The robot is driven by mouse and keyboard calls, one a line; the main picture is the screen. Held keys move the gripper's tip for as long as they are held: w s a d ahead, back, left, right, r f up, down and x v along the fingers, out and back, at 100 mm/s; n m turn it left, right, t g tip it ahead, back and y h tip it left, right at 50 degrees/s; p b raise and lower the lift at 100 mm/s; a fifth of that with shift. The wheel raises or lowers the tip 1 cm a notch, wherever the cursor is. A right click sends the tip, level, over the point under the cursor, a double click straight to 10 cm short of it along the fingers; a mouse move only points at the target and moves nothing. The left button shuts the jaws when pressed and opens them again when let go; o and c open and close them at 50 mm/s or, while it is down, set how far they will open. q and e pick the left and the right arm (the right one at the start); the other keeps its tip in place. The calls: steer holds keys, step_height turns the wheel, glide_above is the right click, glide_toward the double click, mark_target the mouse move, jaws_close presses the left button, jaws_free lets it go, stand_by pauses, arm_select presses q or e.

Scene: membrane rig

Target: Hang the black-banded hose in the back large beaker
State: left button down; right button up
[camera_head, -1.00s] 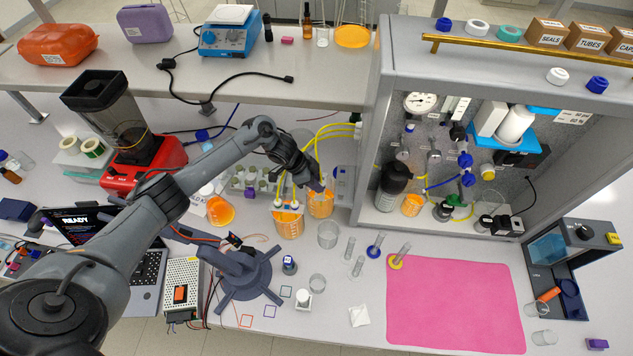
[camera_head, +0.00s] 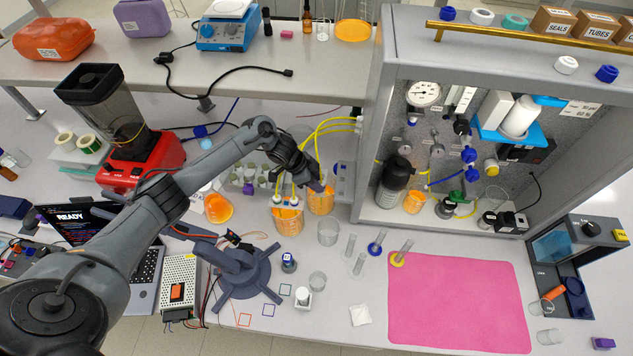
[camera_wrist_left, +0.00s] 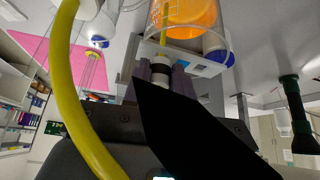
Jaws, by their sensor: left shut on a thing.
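The back large beaker (camera_head: 321,203) holds orange liquid and stands right of and behind a front beaker (camera_head: 289,222) of orange liquid. My left gripper (camera_head: 318,186) is at the back beaker's rim. It is shut on the black-banded hose. In the left wrist view, the hose's white fitting with a dark band (camera_wrist_left: 160,72) sits between the fingers, and its yellow end overlaps the beaker (camera_wrist_left: 192,22). I cannot tell whether that end is inside the glass. My arm partly hides the hose in the head view. My right gripper is not in view.
Other yellow hoses (camera_head: 334,121) run from the cabinet's side wall; white fittings show at the front beaker. A bottle rack (camera_head: 246,180) stands left, and an empty beaker (camera_head: 328,232) in front. The grey cabinet (camera_head: 368,150) is close on the right. A pink mat (camera_head: 458,300) lies front right.

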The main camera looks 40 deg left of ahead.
arm_select(q)
steer(key=shift+f, duration=0.2)
stand_by(0.4)
steer(key=c, duration=0.8)
jaws_free()
steer(key=shift+r, duration=0.1)
steer(key=b+v, duration=0.1)
steer(key=v, duration=0.9)
steer(key=shift+s+a+r, duration=0.15)
steer(key=shift+s+r, duration=0.05)
steer(key=shift+r, duration=0.1)
